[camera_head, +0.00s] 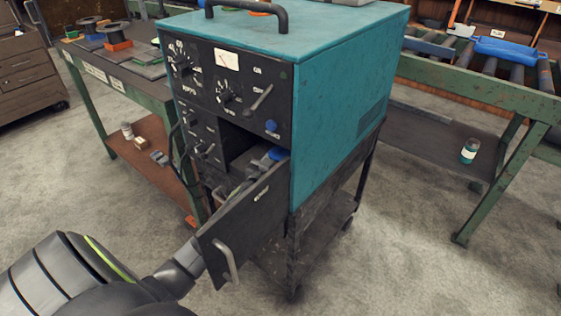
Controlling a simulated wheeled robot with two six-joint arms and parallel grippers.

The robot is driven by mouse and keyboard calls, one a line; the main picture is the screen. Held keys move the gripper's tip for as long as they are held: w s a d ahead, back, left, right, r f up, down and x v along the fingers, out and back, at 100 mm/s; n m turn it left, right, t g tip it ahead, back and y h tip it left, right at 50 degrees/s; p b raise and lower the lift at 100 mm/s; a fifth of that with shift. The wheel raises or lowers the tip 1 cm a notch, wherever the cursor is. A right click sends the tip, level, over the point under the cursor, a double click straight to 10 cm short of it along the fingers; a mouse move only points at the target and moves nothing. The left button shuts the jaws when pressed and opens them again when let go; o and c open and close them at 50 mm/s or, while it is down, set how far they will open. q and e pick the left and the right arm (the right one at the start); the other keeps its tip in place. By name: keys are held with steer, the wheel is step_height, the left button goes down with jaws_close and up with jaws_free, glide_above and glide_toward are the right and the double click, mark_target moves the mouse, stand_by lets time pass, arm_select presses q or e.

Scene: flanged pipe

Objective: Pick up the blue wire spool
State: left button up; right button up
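A blue rounded thing (277,153), which looks like the blue wire spool, shows at the right end of the open compartment, partly hidden by the door. My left arm comes in from the lower left and passes behind the open door (245,222). Grey parts that look like my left gripper (262,163) show above the door's top edge, right by the blue thing. The door hides most of the gripper, so I cannot tell whether its fingers are open or shut on anything. My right gripper is not in view.
The teal machine (340,130) stands on a dark cart (325,220). A green-framed bench (120,75) at left holds a spool with an orange base (116,38). A roller table (470,85) with a blue item (505,50) stands at right. The floor is clear at lower right.

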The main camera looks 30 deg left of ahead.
arm_select(q)
steer(key=c, duration=0.5)
steer(key=shift+r, duration=0.1)
steer(key=shift+c, duration=0.2)
steer(key=shift+r, duration=0.1)
